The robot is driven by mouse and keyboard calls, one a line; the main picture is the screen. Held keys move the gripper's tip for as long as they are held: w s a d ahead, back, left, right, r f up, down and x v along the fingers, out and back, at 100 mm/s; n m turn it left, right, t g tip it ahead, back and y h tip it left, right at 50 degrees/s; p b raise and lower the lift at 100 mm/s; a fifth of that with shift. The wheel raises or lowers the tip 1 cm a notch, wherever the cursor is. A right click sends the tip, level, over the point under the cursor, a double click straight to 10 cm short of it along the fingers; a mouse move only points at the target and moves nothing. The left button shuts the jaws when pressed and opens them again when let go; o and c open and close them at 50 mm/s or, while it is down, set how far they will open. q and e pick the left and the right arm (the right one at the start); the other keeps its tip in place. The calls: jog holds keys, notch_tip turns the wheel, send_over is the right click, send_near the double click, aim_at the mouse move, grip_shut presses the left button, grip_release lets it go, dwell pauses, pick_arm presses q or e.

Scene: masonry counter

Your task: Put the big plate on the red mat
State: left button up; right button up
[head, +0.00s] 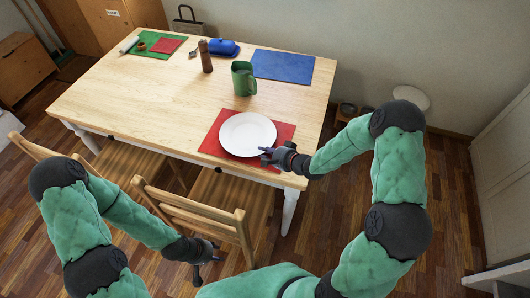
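The big plate (248,134) is white and round. It lies flat, as far as I can see, over the red mat (212,143) near the table's front right corner, with red showing around it. My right gripper (267,156) is at the plate's right front rim, its fingers pointing left. It is too small to tell whether the fingers are closed on the rim or just beside it. My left gripper (207,267) is low in front of the table, by the chair, away from the plate. Its fingers look spread and empty.
A green mug (243,78) stands behind the plate. A blue mat (283,66), a blue butter dish (223,47) and a pepper mill (205,57) are further back. A green mat (155,45) is at the far left. Wooden chairs (197,212) stand along the front edge. The table's (140,95) middle is clear.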

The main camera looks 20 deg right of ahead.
jog(key=p+v, duration=0.3)
jog(key=v, duration=0.8)
jog(key=shift+d+r, duration=0.1)
jog(key=shift+s+d+r+p, duration=0.15)
jog(key=shift+s+d+p, duration=0.05)
jog(key=shift+s+p, duration=0.2)
